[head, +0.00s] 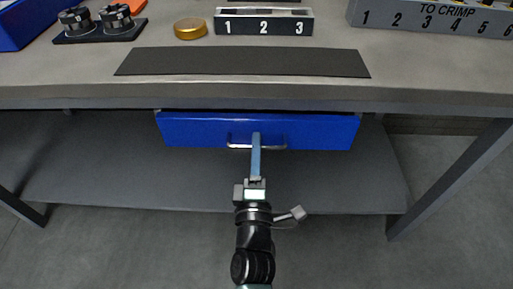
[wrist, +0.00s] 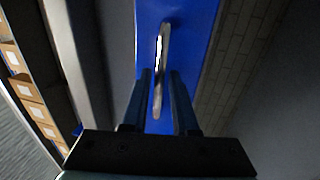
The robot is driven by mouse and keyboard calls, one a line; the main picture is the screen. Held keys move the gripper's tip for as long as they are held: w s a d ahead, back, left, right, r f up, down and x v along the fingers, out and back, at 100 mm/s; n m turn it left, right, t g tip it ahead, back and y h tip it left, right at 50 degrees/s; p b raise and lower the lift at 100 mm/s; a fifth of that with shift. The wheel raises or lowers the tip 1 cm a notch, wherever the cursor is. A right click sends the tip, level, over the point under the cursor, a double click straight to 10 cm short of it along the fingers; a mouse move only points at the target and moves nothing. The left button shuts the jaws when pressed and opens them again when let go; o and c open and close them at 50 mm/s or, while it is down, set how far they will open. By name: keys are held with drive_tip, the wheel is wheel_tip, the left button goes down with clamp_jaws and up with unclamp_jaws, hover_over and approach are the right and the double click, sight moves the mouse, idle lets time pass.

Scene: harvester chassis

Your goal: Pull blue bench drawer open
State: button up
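The blue drawer (head: 315,131) sits under the front edge of the bench and looks shut or nearly so. Its silver bar handle (head: 273,148) runs across the middle of its front. My gripper (head: 256,138) points at the drawer front, with its fingers over the middle of the handle. In the wrist view the blue drawer front (wrist: 193,25) stands upright in the picture. The handle (wrist: 160,70) there lies between the two fingertips of my gripper (wrist: 162,75). The fingers are apart, with gaps beside the bar. Part of the handle is hidden by the fingers in the head view.
The grey bench top (head: 330,88) overhangs the drawer. A dark mat (head: 240,62), a box numbered 1 2 3 (head: 263,22) and a gold round tin (head: 190,28) are on it. A grey lower shelf (head: 110,165) lies below. A bench leg (head: 450,180) stands at right.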

drive_tip(key=shift+w+r, duration=0.1)
drive_tip(key=shift+w, duration=0.25)
clamp_jaws()
idle(1.2)
